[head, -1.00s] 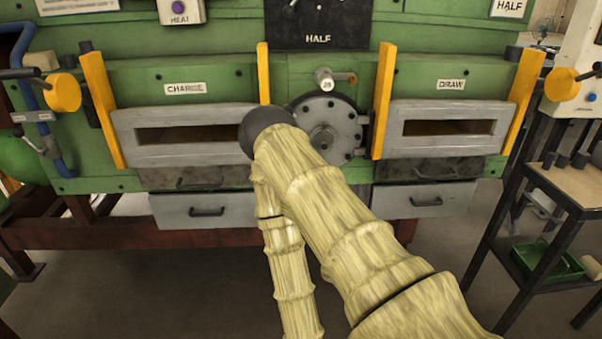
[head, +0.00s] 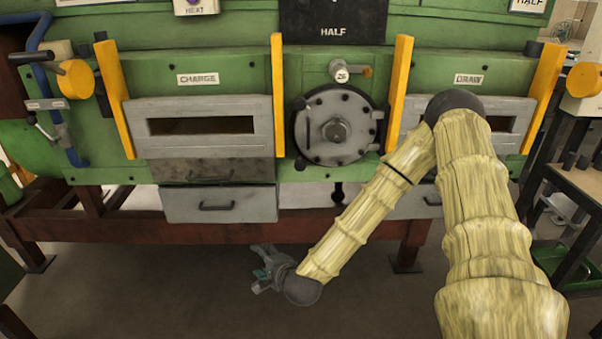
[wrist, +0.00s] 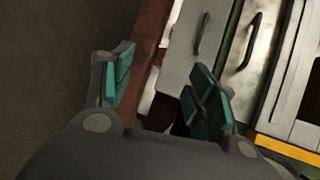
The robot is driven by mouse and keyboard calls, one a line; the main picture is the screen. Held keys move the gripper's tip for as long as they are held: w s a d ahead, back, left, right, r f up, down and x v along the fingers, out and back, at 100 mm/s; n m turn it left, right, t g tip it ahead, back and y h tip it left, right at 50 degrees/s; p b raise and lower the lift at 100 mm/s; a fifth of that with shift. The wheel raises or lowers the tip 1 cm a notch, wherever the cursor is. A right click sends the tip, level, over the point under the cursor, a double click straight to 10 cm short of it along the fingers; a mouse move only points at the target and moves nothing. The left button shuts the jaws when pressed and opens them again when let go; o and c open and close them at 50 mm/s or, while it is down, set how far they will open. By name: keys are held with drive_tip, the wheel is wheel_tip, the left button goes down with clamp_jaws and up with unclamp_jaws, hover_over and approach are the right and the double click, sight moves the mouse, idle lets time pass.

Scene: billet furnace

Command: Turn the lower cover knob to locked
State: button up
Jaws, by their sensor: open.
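The round grey bolted cover (head: 352,124) is on the green furnace front, between the charge and draw openings. A small dark knob (head: 300,103) shows at its upper left edge and another, lower dark knob (head: 300,163) at its lower left. I cannot read the setting of either knob. My gripper (head: 262,270) is below the furnace front, left of and well under the cover, touching nothing. In the wrist view my gripper (wrist: 165,85) has its teal-padded fingers apart, with nothing held. The cover and knobs are not recognisable in the wrist view.
A grey drawer (head: 218,204) with a handle is above my gripper. The red-brown frame beam (head: 130,229) runs under the furnace. Yellow uprights (head: 278,95) (head: 398,92) flank the cover. The side table (head: 580,178) is at right. Floor space below is open.

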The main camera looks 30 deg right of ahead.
drive_tip(key=w+d+r+m+t+h+b, duration=0.1)
drive_tip(key=w+d+r+m+t+h, duration=0.15)
drive_tip(key=w+d+r+m, duration=0.4)
drive_tip(key=m+t+h, duration=0.1)
drive_tip(key=m+h, duration=0.4)
drive_tip(key=m, duration=0.1)
approach(301, 167)
drive_tip(key=x, duration=1)
drive_tip(key=shift+w+d, duration=0.1)
drive_tip(key=shift+w, duration=0.2)
